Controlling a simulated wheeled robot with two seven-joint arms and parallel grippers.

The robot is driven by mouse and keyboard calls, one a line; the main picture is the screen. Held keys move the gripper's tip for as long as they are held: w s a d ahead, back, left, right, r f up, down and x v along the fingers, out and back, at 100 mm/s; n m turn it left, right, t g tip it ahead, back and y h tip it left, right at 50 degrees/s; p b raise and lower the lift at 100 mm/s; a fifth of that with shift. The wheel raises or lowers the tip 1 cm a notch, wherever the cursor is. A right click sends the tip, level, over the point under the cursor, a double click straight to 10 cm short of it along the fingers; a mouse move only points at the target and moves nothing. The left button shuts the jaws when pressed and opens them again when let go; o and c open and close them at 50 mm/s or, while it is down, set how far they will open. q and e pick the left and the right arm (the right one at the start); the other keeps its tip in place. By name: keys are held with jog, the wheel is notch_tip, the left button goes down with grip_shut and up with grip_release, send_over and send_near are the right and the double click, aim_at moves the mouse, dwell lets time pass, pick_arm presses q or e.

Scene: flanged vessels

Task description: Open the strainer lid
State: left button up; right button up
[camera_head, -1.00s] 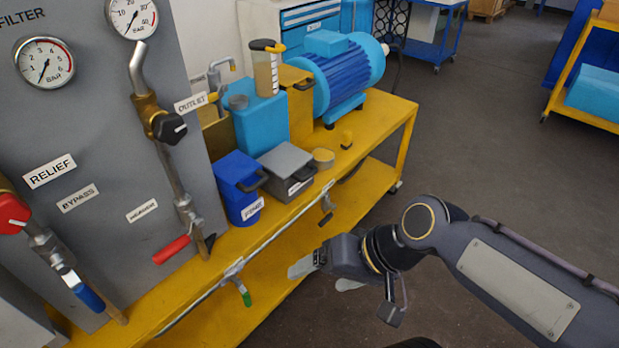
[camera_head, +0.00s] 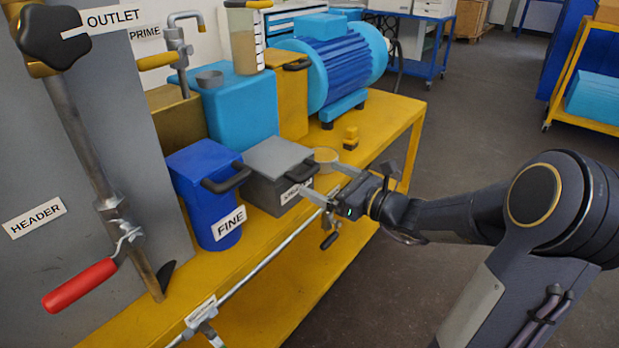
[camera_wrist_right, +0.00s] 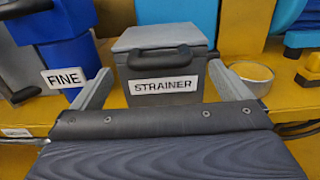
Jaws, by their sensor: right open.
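The strainer is a grey box (camera_head: 268,193) with a flat grey lid (camera_head: 279,156) and a dark handle (camera_head: 300,172) at its front edge. The lid lies flat on the box, closed. In the right wrist view the strainer box (camera_wrist_right: 166,94) faces me, with its STRAINER label and the black handle (camera_wrist_right: 166,56). My right gripper (camera_head: 333,181) is open and empty, in front of the strainer's right side. In the wrist view its two fingers stand on either side of the label, short of the handle. My left gripper is not in view.
The blue FINE vessel (camera_head: 204,203) with its dark handle stands close on the left. A round yellow tin (camera_head: 326,157) and a small yellow fitting (camera_head: 351,138) lie to the right. A pipe (camera_head: 262,262) runs along the bench's front edge. A blue motor (camera_head: 330,70) stands behind.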

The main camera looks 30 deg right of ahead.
aim_at(313, 175)
jog(key=x, duration=0.5)
jog(key=shift+b, duration=0.4)
